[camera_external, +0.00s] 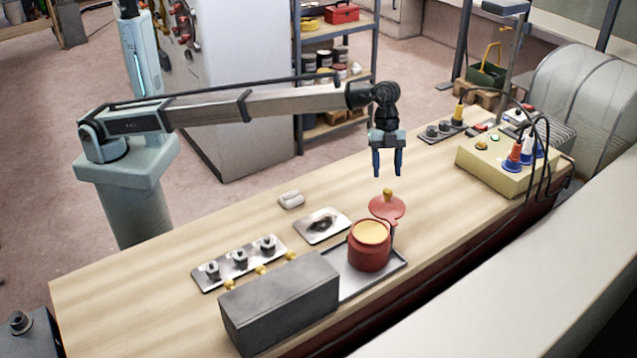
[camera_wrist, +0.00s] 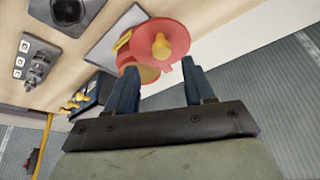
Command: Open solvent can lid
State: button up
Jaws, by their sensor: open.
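The red solvent can (camera_external: 369,250) stands upright on a metal tray (camera_external: 393,265) on the workbench. Its red lid (camera_external: 387,208) is swung up at the back of the can and tilted, with a yellow knob (camera_external: 388,193) on it. The can's yellowish inside shows at the top. My gripper (camera_external: 387,172) hangs fingers-down just above the lid, apart from it, open and empty. In the wrist view the lid (camera_wrist: 172,40) and its knob (camera_wrist: 161,46) appear just beyond and between my open fingers (camera_wrist: 158,80); the lid hides most of the can.
A grey box (camera_external: 280,300) stands left of the can. Behind are a plate with a dark patch (camera_external: 322,226), a plate of metal knobs (camera_external: 240,262) and a small white object (camera_external: 291,200). A yellow box with cables (camera_external: 500,165) stands right. Bench between is clear.

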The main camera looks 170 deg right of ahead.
jog(key=a+v, duration=0.1)
jog(key=v, duration=0.7)
jog(key=shift+d+r, duration=0.25)
jog(key=shift+d, duration=0.3)
